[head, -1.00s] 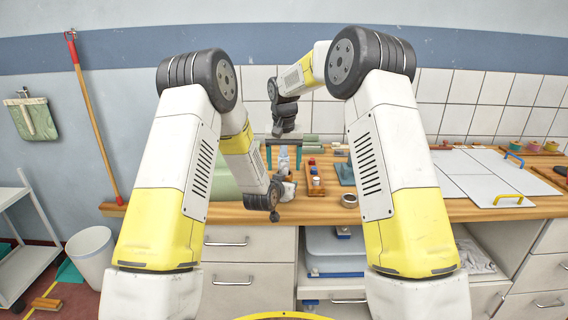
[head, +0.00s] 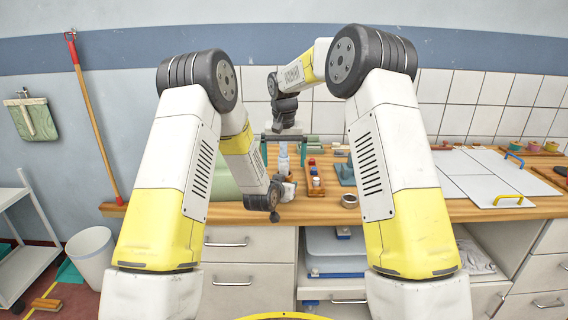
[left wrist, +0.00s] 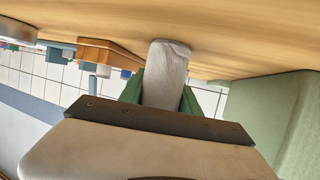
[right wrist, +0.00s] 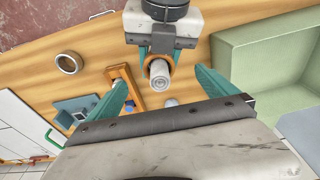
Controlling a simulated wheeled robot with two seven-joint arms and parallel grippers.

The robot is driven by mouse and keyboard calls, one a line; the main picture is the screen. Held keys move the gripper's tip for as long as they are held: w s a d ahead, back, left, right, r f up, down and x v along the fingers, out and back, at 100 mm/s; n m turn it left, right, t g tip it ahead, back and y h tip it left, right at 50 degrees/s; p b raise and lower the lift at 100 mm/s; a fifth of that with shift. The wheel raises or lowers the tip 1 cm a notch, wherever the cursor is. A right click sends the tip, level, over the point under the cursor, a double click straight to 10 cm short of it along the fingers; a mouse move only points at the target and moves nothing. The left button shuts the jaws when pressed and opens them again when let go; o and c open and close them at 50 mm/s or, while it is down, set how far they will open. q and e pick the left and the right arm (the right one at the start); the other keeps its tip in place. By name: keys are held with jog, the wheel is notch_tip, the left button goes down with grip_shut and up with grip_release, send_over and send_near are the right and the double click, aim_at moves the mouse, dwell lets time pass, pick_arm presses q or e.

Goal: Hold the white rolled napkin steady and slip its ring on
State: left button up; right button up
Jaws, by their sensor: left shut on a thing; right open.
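The white rolled napkin (left wrist: 166,78) stands between the green fingers of my left gripper (left wrist: 160,98), which is shut on it. The left gripper also shows in the head view (head: 275,207). My right gripper (right wrist: 165,95) is open and empty, above and beyond the left one; it also shows in the head view (head: 284,150).
A green bin (right wrist: 260,60) stands beside the left gripper.

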notch_tip(320, 180, up, 10)
dwell(1.0)
dwell(0.4)
pick_arm(q)
jog(key=o, duration=1)
